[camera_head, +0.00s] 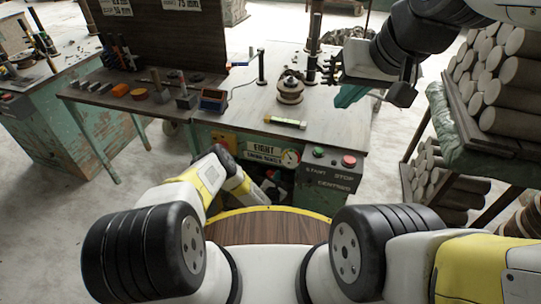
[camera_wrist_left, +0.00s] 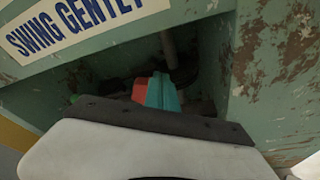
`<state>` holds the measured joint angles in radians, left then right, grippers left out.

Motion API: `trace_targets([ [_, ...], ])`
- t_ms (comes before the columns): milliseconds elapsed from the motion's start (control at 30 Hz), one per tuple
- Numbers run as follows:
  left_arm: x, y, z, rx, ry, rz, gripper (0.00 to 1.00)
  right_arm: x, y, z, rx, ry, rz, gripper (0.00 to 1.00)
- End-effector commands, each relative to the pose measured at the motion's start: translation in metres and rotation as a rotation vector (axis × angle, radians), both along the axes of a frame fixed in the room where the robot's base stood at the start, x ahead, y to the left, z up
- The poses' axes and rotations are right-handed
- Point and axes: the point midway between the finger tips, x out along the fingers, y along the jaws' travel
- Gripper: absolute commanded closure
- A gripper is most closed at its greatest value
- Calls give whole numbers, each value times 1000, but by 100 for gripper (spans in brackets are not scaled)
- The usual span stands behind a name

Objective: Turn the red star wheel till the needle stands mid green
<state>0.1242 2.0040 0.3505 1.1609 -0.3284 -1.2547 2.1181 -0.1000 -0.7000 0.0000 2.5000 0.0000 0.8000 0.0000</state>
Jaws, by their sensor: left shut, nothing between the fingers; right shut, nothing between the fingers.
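A red part, which looks like the red star wheel (camera_wrist_left: 139,91), shows in the left wrist view inside a dark recess under the sign. My left gripper's teal fingers (camera_wrist_left: 163,92) are shut right beside it and hide part of it; whether they touch it I cannot tell. In the head view my left arm reaches down to this recess under the bench top. The round gauge (camera_head: 290,157) is on the bench front, right of the sign; its needle is too small to read. My right gripper (camera_head: 350,96) is shut and empty over the bench's right edge.
The green bench (camera_head: 332,120) carries a clay piece (camera_head: 290,88) and a level (camera_head: 285,122). A green button (camera_head: 318,152) and a red button (camera_head: 348,161) are right of the gauge. Clay logs (camera_head: 500,75) are stacked at the right. The recess walls (camera_wrist_left: 275,70) are close around my left gripper.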

Motion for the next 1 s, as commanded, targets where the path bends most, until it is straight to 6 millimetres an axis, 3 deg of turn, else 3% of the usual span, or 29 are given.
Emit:
trace_targets([
  [1000, -10, -5, 2, 0, 4, 0, 100, 0, 0, 0, 0, 0, 0, 100],
])
